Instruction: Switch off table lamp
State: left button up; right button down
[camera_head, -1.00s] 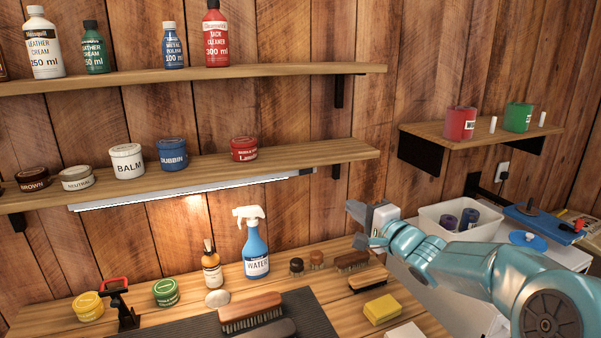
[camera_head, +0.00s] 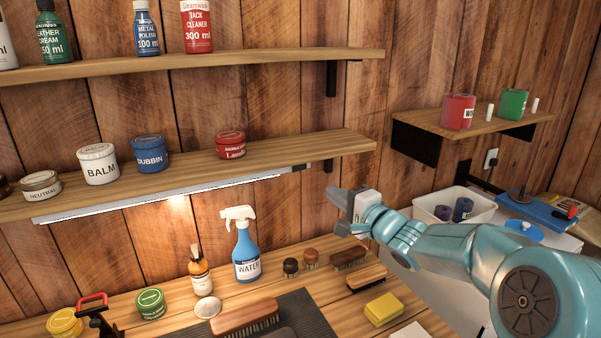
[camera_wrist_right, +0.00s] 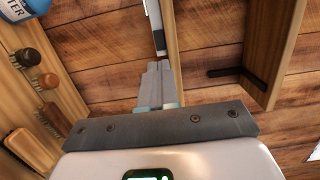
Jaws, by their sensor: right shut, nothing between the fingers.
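The only lamp that I see is a long white strip light (camera_head: 165,198) fixed under the lower wall shelf. It is lit and casts a warm glow on the planks. Its right end has a dark part (camera_head: 302,166); this end also shows in the right wrist view (camera_wrist_right: 160,42). My right gripper (camera_head: 338,203) is shut and empty, below and to the right of that end in the head view. In the right wrist view, its closed fingertips (camera_wrist_right: 158,68) point toward the dark end, with a small gap seen between them. My left gripper is out of view.
The lower shelf (camera_head: 270,160) holds several tins. Below, the bench holds a spray bottle (camera_head: 246,254), brushes (camera_head: 349,259) and a yellow sponge (camera_head: 384,309). A small shelf (camera_head: 430,120) with a dark bracket juts out at right. A white bin (camera_head: 425,207) stands beyond my right arm.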

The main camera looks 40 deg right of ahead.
aim_at(293, 168)
jog(key=w+p, duration=0.1)
jog(key=w, duration=0.3)
jog(key=w+d+p, duration=0.1)
jog(key=w, duration=0.4)
jog(key=w+d+p, duration=0.1)
jog(key=w, duration=0.3)
jog(key=shift+w, duration=0.3)
jog(key=shift+w+p, duration=0.2)
jog(key=shift+p, duration=0.15)
jog(key=shift+d, duration=0.15)
jog(key=shift+w+f, duration=0.15)
jog(key=shift+w, duration=0.1)
jog(key=h+b, duration=0.1)
jog(key=b, duration=0.2)
jog(key=shift+w+f+m+b, duration=0.1)
jog(key=shift+w+m+b, duration=0.05)
jog(key=shift+m+b, duration=0.25)
jog(key=shift+a+r+h+p, duration=0.2)
jog(key=shift+r+h+p, duration=0.1)
jog(key=shift+r+p, duration=0.1)
jog(key=shift+d, duration=0.1)
jog(key=shift+f, duration=0.1)
